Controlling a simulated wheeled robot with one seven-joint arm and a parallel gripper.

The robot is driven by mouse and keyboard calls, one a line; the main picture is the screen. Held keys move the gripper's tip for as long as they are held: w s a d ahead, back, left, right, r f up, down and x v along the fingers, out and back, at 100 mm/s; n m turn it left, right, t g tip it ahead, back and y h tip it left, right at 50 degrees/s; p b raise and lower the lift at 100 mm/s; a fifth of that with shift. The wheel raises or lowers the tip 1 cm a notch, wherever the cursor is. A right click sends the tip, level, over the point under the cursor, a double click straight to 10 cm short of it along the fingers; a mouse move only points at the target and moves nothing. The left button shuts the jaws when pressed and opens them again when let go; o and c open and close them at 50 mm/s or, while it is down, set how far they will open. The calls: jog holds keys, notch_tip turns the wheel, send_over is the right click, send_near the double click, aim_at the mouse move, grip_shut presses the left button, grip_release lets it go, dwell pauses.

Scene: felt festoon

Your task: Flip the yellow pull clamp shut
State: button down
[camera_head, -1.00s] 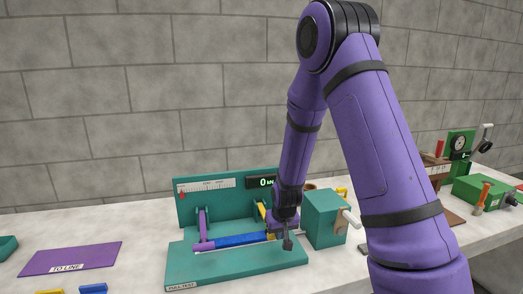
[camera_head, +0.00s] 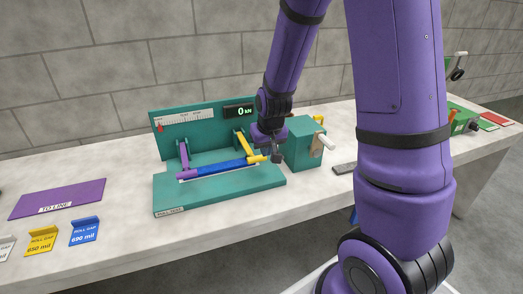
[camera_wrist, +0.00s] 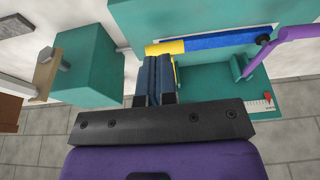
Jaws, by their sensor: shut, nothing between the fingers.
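The yellow pull clamp (camera_head: 246,145) is at the right end of the teal pull-test rig (camera_head: 215,195). Its arm slopes down toward the front, and its bar lies across the right end of the blue strip (camera_head: 220,167), much like the purple clamp (camera_head: 183,158) at the left end. In the wrist view the yellow bar (camera_wrist: 165,47) shows just beyond my fingertips, and part of its arm is hidden behind them. My gripper (camera_head: 277,157) is shut and empty, just right of the yellow bar. Whether they touch I cannot tell.
A teal box (camera_head: 305,145) with a pale handle stands close to the right of my gripper. The display (camera_head: 240,111) on the backboard reads 0 kN. A purple mat (camera_head: 57,199) and small label stands (camera_head: 85,232) lie left, with bare table between.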

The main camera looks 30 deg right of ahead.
jog(key=shift+s+a+r, duration=0.15)
jog(key=shift+s+r, duration=0.3)
jog(key=shift+s, duration=0.2)
jog(key=shift+s+a+r, duration=0.15)
jog(key=shift+s+r, duration=0.3)
jog(key=shift+s, duration=0.2)
jog(key=shift+r, duration=0.1)
jog(key=s+a+r+n+t, duration=0.1)
jog(key=s+a+r, duration=0.1)
jog(key=s+r, duration=0.35)
jog(key=s+a+r, duration=0.2)
jog(key=s+r, duration=0.1)
jog(key=r, duration=0.6)
jog(key=s+a+r+n+t, duration=0.1)
jog(key=s+r, duration=0.7)
jog(key=s, duration=0.4)
jog(key=shift+s+a+r+y, duration=0.2)
jog(key=shift+a+y, duration=0.05)
jog(key=shift+y, duration=0.05)
